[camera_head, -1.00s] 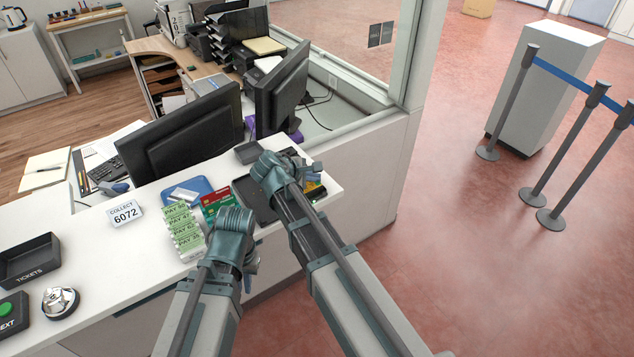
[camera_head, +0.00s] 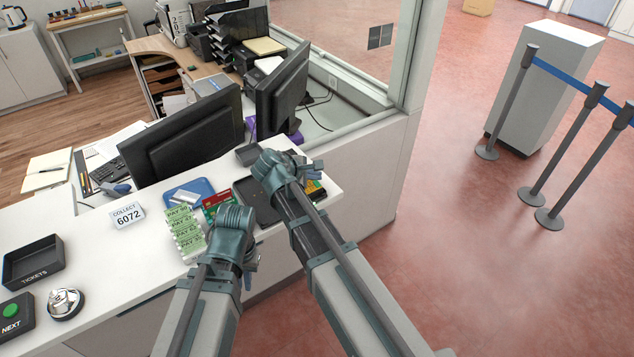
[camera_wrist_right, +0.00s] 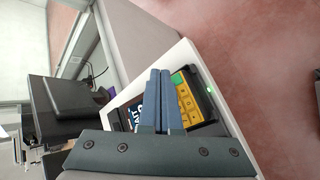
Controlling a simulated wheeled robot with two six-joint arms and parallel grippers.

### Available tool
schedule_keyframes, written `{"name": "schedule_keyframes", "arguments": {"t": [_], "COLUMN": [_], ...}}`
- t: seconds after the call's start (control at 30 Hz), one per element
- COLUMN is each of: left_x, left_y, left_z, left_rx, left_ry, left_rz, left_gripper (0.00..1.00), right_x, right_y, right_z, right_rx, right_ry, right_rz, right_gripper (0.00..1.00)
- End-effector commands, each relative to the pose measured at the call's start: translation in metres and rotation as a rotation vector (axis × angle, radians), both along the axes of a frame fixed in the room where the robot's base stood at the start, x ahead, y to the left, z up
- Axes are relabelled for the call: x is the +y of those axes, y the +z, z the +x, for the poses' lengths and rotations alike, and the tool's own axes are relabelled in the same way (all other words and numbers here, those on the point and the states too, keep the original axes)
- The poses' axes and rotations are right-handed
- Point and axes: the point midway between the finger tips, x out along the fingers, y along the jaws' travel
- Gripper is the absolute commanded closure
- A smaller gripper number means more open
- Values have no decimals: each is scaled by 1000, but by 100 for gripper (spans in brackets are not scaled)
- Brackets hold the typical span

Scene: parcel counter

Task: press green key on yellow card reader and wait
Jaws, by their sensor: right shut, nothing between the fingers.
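The yellow card reader (camera_wrist_right: 187,94) lies near the counter's end in the right wrist view, showing a yellow keypad face. In the head view a small part of the card reader (camera_head: 314,187) shows beside my right wrist. My right gripper (camera_wrist_right: 160,72) is shut and empty. Its fingers overlap the reader's left side in the wrist view; I cannot tell whether they touch it. A dark panel with partly hidden white lettering (camera_wrist_right: 137,112) shows left of the fingers.
A small green light (camera_wrist_right: 209,88) glows by the counter edge. A dark tray (camera_head: 250,195), pay labels (camera_head: 184,232), a blue tray (camera_head: 190,194) and a COLLECT sign (camera_head: 127,215) are on the counter. Two monitors (camera_head: 190,138) stand behind.

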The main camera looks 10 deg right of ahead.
Motion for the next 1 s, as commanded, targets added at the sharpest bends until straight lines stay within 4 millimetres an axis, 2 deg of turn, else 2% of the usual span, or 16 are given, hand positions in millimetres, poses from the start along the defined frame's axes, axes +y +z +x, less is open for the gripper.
{"name": "schedule_keyframes", "arguments": {"t": [0.03,0.4,0.93,1.0], "left_x": [0,0,0,0], "left_y": [8,43,43,42], "left_z": [0,0,0,0], "left_rx": [0,0,0,0], "left_ry": [0,0,-1,-2], "left_rz": [0,0,0,0], "left_gripper": [88,88,88,88], "right_x": [-1,-3,-3,-1], "right_y": [8,43,43,40], "right_z": [-1,-8,-9,-14], "right_rx": [0,0,0,0], "right_ry": [0,0,0,-12], "right_rz": [0,0,0,18], "right_gripper": [100,100,100,100]}}
